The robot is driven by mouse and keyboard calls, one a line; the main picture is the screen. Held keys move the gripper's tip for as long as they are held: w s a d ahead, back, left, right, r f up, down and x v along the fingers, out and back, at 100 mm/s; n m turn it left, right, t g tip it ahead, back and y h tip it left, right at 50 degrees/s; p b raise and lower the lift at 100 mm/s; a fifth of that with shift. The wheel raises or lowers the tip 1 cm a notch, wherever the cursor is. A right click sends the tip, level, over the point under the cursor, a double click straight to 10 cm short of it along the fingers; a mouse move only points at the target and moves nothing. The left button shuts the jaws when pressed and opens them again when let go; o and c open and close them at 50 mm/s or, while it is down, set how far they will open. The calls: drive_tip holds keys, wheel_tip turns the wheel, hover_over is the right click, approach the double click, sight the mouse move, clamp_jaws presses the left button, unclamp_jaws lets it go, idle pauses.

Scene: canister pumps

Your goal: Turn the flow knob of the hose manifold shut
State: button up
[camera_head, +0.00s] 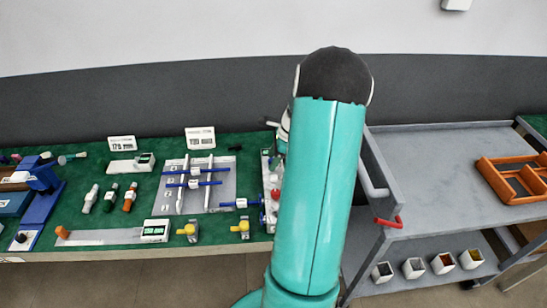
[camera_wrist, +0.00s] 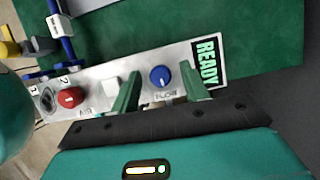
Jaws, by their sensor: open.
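A light grey panel (camera_wrist: 95,82) with a blue round knob (camera_wrist: 160,76) shows in the wrist view. Lettering beside the knob seems to read FLOW. My gripper (camera_wrist: 160,71) is open, with one green finger on each side of the blue knob. I cannot tell whether either finger touches it. In the head view my arm hides much of the panel (camera_head: 266,178) and the gripper.
A grey board with hoses and blue clamps (camera_head: 172,205) lies left of the panel on the green bench top. Yellow valves (camera_head: 190,230) stand at the front edge. A grey cart (camera_head: 435,170) with an orange tray (camera_head: 484,168) is right of my arm.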

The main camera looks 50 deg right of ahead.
clamp_jaws()
drive_tip(key=shift+n, duration=0.3)
drive_tip(key=n+g, duration=0.1)
drive_tip(key=n, duration=0.2)
drive_tip(key=shift+w+d+y, duration=0.1)
drive_tip(key=shift+w+y, duration=0.05)
drive_tip(key=shift+y, duration=0.25)
drive_tip(key=n+g, duration=0.1)
drive_tip(key=n, duration=0.4)
drive_tip(key=shift+w+r+g+y, duration=0.1)
drive_tip(key=shift+g+y, duration=0.3)
drive_tip(key=n+g, duration=0.1)
drive_tip(key=n, duration=0.2)
drive_tip(key=shift+w+d+n, duration=0.1)
drive_tip(key=shift+n, duration=0.2)
drive_tip(key=n+g, duration=0.2)
drive_tip(key=n, duration=0.2)
drive_tip(key=shift+h, duration=0.3)
drive_tip(key=c, duration=1)
unclamp_jaws()
drive_tip(key=shift+n, duration=0.3)
